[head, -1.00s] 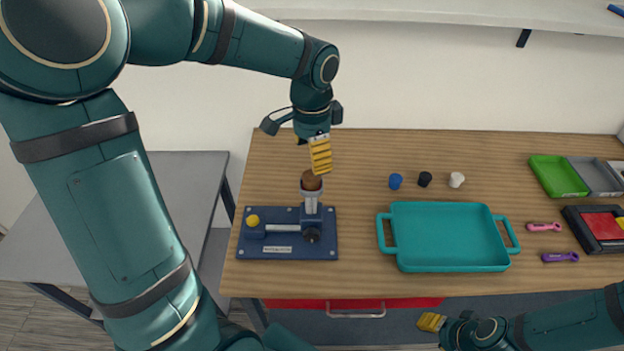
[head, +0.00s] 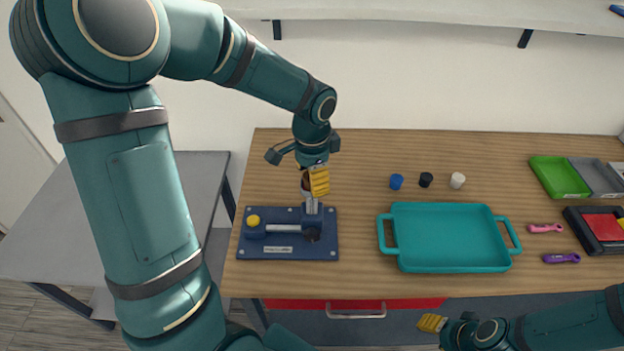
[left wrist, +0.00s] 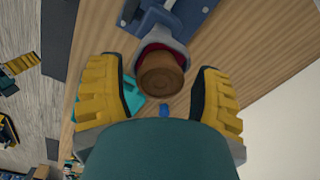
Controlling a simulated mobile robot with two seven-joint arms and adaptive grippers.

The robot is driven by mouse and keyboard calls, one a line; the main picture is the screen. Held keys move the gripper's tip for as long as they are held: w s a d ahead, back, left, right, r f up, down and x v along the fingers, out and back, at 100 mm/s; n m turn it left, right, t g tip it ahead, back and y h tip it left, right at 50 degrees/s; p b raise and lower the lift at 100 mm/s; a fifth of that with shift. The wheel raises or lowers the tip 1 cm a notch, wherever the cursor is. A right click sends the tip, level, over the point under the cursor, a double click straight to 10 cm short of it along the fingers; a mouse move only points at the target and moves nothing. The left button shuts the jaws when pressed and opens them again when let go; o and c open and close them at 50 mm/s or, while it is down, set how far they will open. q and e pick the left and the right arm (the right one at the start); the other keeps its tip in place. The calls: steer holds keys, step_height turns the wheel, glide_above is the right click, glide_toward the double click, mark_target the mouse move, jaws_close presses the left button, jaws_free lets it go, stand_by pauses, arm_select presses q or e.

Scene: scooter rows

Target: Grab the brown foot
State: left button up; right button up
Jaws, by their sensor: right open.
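The brown foot (left wrist: 161,76) is a short round piece, seated upright in the grey cup (left wrist: 160,47) of the blue fixture (head: 286,250). In the head view the foot is mostly hidden behind my left gripper (head: 314,184). The left gripper points down over the cup, with its yellow fingers on either side of the foot. In the left wrist view there is a gap between the foot and each finger, so the gripper is open. My right gripper (head: 431,322) is open and empty in front of the table, far from the foot.
A teal tray (head: 452,268) lies right of the fixture. Behind it stand a blue cap (head: 396,182), a black cap (head: 426,179) and a white cap (head: 457,180). Bins (head: 558,177) and pink and purple tools (head: 561,257) are further right. The wall shelf (head: 430,18) is above.

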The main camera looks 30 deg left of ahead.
arm_select(q)
steer(key=c, duration=0.9)
steer(key=shift+o, duration=0.2)
